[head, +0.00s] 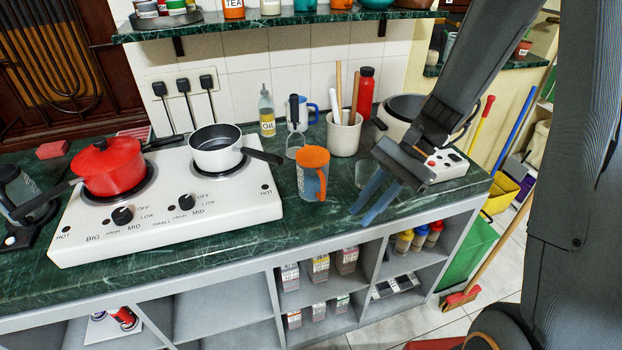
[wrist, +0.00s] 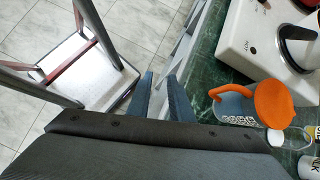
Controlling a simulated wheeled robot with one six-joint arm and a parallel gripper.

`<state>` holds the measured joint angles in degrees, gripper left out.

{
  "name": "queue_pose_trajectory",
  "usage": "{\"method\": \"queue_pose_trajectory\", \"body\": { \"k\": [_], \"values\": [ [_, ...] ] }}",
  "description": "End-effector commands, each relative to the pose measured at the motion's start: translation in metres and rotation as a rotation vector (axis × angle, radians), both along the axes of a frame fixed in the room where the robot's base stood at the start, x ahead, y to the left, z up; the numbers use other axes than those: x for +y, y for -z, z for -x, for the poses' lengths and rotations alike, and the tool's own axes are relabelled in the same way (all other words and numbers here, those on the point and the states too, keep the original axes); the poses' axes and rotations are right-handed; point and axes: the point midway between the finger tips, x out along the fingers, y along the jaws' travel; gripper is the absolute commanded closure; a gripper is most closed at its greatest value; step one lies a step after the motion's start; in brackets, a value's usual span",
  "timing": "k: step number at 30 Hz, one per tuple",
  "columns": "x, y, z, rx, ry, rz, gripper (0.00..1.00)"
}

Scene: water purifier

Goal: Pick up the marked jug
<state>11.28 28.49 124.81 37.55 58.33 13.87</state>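The white stove (head: 170,210) holds a red pot (head: 108,168) and a white saucepan (head: 217,150). Behind the jug stand an oil bottle (head: 267,112), a blue-handled mug (head: 296,113) and a utensil crock (head: 344,133). A large pot (head: 405,112) stands behind my gripper.

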Motion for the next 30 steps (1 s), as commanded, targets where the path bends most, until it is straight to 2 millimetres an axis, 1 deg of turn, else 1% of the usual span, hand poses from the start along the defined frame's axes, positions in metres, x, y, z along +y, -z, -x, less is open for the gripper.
{"method": "queue_pose_trajectory", "body": {
  "k": [1,3,6,9,12,14,16,21,24,27,30],
  "values": [
    [0.004,0.011,-0.016,0.061,0.083,-0.067,0.81],
    [0.010,0.014,-0.037,0.133,0.188,-0.164,0.81],
    [0.014,0.015,-0.064,0.208,0.305,-0.282,0.81],
    [0.014,0.016,-0.084,0.255,0.380,-0.367,0.81],
    [0.015,0.015,-0.095,0.281,0.420,-0.416,0.81],
    [0.018,0.015,-0.097,0.288,0.429,-0.430,0.81],
    [0.026,0.017,-0.097,0.292,0.433,-0.436,0.81],
    [0.053,0.028,-0.093,0.293,0.431,-0.434,0.81],
    [0.066,0.033,-0.092,0.292,0.431,-0.434,0.81],
    [0.074,0.038,-0.092,0.291,0.431,-0.432,0.81],
    [0.078,0.040,-0.092,0.288,0.432,-0.432,0.81]
  ]
}}
